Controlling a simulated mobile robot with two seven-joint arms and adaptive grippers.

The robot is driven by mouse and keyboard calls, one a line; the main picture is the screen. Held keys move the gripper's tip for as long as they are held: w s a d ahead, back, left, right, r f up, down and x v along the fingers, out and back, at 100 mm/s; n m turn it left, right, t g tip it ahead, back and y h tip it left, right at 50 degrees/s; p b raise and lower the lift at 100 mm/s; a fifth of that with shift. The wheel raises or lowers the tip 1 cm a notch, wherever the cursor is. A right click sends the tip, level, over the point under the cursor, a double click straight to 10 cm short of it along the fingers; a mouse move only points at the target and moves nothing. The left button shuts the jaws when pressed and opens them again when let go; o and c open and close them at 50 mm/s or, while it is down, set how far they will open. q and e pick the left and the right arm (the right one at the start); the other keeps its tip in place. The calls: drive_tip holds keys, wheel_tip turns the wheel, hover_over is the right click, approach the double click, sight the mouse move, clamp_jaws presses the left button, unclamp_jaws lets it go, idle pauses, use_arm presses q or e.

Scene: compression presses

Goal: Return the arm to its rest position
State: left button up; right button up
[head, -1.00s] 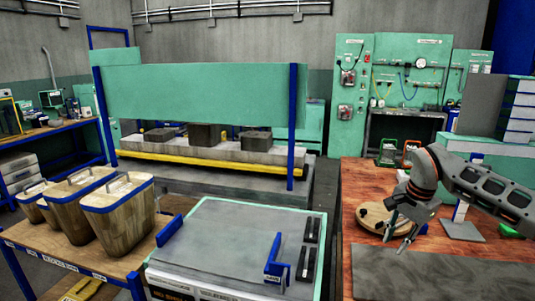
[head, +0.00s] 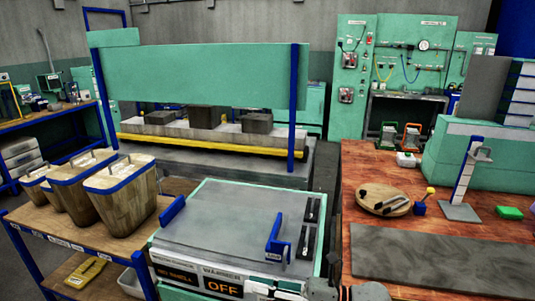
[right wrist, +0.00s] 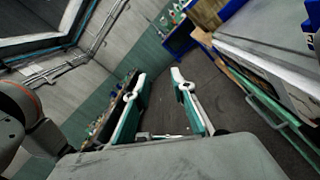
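My right gripper (right wrist: 160,82) shows in the right wrist view with its two fingers spread apart and nothing between them. Beyond the fingers are floor and wall, out of focus. In the head view only dark and grey parts of my right arm show at the bottom edge, right of the grey press machine (head: 215,230); whether the fingers are among them is unclear. The machine's lid is down and its front display reads OFF. My left gripper is in neither view.
A red-brown table (head: 410,265) at right holds a dark mat (head: 440,255), a round wooden board (head: 384,200) with tools, and a stand (head: 463,185). Wooden bins (head: 120,198) stand on a shelf at left. A large green-panelled press (head: 200,80) stands behind.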

drive_tip(key=s+d+f+m+t+h, duration=0.1)
drive_tip(key=d+f+m+t+h, duration=0.5)
drive_tip(key=m, duration=0.8)
drive_tip(key=s+d+f+m+t+h, duration=0.1)
drive_tip(key=d+f+m+t+h, duration=0.45)
drive_tip(key=m, duration=0.95)
drive_tip(key=s+d+f+m+g+h, duration=0.3)
drive_tip(key=s+d+f+m, duration=0.7)
drive_tip(key=s+f, duration=0.4)
drive_tip(key=shift+d+f+m+g+h, duration=0.25)
drive_tip(key=shift+f+m+g+h, duration=0.1)
drive_tip(key=shift+f+m+g, duration=0.35)
drive_tip(key=shift+r, duration=0.15)
